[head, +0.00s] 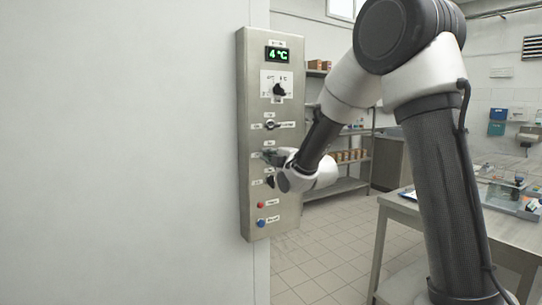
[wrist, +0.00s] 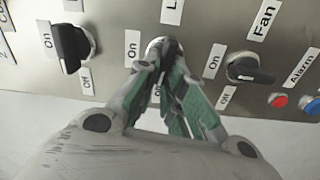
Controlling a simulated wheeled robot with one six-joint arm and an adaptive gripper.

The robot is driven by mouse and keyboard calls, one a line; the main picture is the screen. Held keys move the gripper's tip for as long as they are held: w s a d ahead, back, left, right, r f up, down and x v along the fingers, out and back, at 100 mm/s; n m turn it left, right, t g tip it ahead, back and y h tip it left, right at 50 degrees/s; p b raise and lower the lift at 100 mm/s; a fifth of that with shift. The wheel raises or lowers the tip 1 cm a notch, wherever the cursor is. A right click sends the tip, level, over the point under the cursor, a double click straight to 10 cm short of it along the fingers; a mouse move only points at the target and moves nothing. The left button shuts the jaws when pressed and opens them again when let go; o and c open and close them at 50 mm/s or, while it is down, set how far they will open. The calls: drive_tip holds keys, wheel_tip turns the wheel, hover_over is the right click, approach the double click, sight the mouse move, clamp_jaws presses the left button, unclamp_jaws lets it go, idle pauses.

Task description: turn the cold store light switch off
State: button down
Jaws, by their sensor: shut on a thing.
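The light switch (wrist: 156,44) is on the steel control panel (head: 256,90). In the head view my gripper (head: 272,157) reaches the panel's middle from the right.
A fan switch (wrist: 250,70) is close on the right in the wrist view, with red (wrist: 279,100) and blue (wrist: 312,108) buttons beyond. Another black switch (wrist: 72,46) is on the left. A worktable (head: 420,215) stands right of the panel.

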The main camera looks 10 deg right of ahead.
drive_tip(key=shift+f+n, duration=0.2)
drive_tip(key=shift+n, duration=0.7)
drive_tip(key=c, duration=1.5)
unclamp_jaws()
drive_tip(key=v, duration=1.2)
